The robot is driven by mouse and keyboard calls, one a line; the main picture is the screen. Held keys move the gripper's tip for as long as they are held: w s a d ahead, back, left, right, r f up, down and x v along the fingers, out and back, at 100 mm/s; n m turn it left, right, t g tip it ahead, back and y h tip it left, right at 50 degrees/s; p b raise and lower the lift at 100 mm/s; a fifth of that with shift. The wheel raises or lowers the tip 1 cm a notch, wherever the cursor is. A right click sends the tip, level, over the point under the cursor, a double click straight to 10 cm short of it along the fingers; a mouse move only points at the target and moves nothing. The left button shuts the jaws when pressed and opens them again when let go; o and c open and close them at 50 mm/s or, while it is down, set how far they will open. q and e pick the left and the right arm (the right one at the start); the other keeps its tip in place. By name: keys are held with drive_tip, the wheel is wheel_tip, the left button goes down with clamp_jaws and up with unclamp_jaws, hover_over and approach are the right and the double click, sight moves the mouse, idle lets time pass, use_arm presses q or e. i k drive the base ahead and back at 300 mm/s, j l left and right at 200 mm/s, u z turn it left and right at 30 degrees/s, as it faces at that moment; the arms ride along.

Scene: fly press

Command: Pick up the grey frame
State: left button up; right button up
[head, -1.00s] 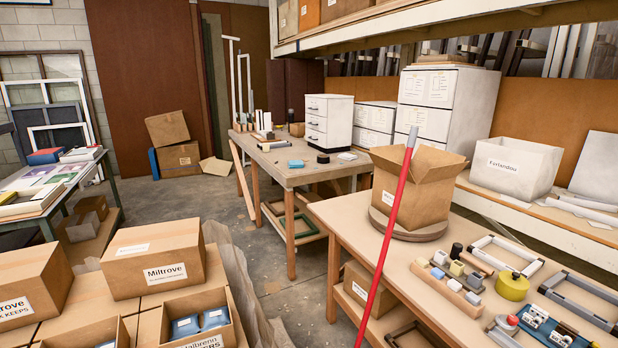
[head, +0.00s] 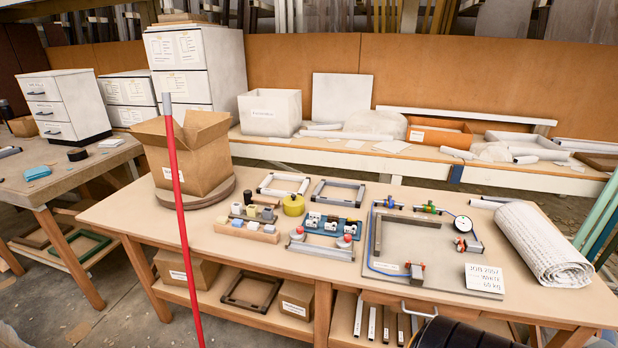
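The grey frame (head: 363,198) lies flat on the wooden workbench (head: 233,260), towards its back and left of the middle. It is a rectangular frame of grey bars. A similar white frame (head: 284,176) lies just to its left. A blue block with small fittings (head: 331,223) lies in front of the grey frame, close to its near side. Neither of my grippers shows in the head view.
A red pole (head: 180,210) stands upright before the bench's left part. A cardboard box (head: 190,165) sits on a round turntable. A yellow pot (head: 293,205) is beside the frame. A grey fixture plate (head: 450,285) and white roll (head: 546,243) occupy the right.

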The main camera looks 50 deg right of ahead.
sight(314, 198)
drive_tip(key=z, duration=1.75)
drive_tip(key=j+z, duration=0.65)
drive_tip(key=k+l, duration=0.05)
